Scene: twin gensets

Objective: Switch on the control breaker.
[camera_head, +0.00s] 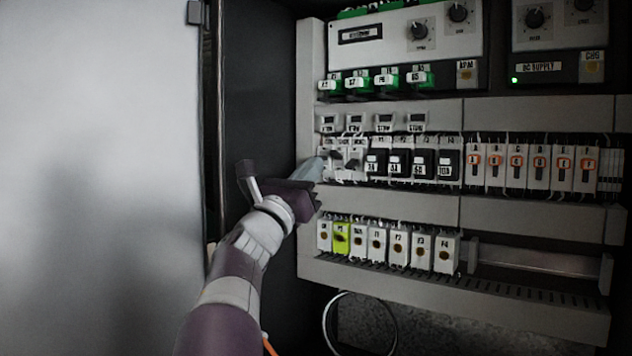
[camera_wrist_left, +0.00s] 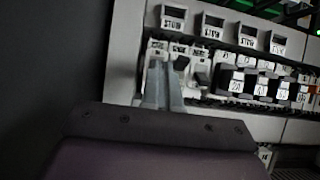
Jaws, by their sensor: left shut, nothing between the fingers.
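A row of small white breakers with dark toggles stands at the left end of the middle rail in the cabinet. Two of these breakers, one left (camera_head: 328,143) and one right (camera_head: 356,150), show in the head view. I cannot read which is the control breaker. My left gripper (camera_head: 322,162) is shut and empty, its tips in front of the leftmost breaker. In the left wrist view the closed fingers (camera_wrist_left: 160,82) cover most of that breaker, and its toggle is hidden. The neighbouring breaker's dark toggle (camera_wrist_left: 181,63) shows just to the right. I cannot tell whether the fingertips touch anything. My right gripper is out of view.
Black labelled modules (camera_head: 399,163) and orange-marked breakers (camera_head: 516,161) continue to the right. A lower row of white terminals with one yellow-green block (camera_head: 341,238) sits below. The cabinet's dark side wall (camera_head: 252,90) is close on the left. The open pale door (camera_head: 100,150) stands further left.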

